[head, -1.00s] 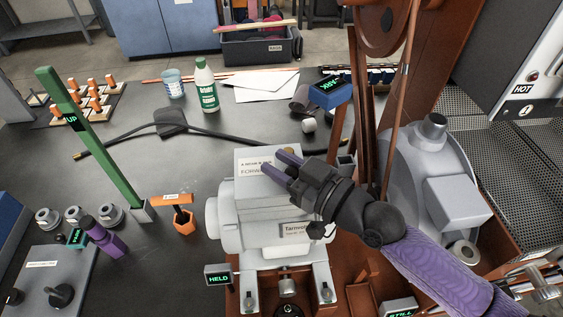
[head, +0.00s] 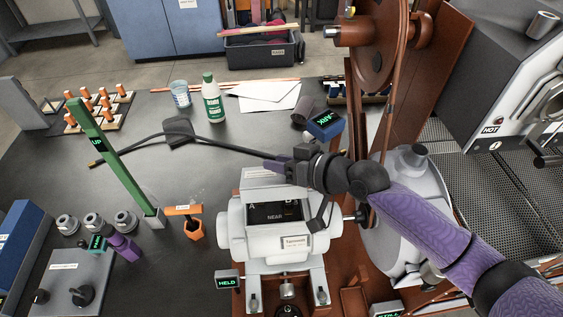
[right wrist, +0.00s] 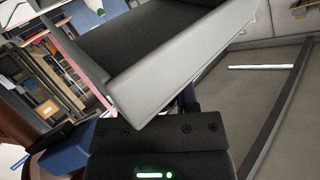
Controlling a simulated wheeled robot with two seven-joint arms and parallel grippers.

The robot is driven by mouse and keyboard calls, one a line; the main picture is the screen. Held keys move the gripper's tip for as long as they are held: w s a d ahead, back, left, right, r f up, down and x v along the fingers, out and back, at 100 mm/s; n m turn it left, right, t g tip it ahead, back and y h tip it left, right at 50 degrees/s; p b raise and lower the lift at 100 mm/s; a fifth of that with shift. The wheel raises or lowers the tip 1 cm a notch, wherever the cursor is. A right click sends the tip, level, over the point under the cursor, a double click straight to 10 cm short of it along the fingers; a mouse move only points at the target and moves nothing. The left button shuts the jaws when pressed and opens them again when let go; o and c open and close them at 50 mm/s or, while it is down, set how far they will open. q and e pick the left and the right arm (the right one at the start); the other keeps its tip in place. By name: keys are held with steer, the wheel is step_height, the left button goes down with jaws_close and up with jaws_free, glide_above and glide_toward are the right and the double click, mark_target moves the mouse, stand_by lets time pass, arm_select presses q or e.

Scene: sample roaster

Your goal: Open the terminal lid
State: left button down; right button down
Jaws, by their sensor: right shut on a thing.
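The grey motor (head: 236,222) stands in the middle of the bench. Its terminal box (head: 275,214) shows a dark interior with small lettering. The pale terminal lid (head: 262,180) is tilted up at the far side of the box, partly hidden by my right gripper (head: 286,166). My right gripper is shut on the lid's edge. In the right wrist view the lid (right wrist: 185,62) is a large grey plate with a dark inner face, right at the gripper (right wrist: 160,130). My left gripper is not in view.
A green lever (head: 118,170) marked UP and an orange tool (head: 190,222) stand left of the motor. A black cable (head: 220,145) lies behind it. A bottle (head: 212,98) stands farther back. The brown belt-and-wheel frame (head: 375,50) rises close on the right.

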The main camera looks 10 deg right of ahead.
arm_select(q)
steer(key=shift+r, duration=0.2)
arm_select(e)
steer(key=shift+w+r, duration=0.1)
steer(key=shift+w, duration=0.15)
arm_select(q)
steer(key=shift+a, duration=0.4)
arm_select(e)
steer(key=shift+c, duration=1.9)
jaws_free()
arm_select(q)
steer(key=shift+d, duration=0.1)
arm_select(e)
steer(key=shift+s+d, duration=0.1)
steer(key=shift+d, duration=0.1)
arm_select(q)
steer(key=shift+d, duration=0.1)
arm_select(e)
steer(key=v, duration=0.9)
steer(key=shift+d+r, duration=0.15)
steer(key=shift+r, duration=0.15)
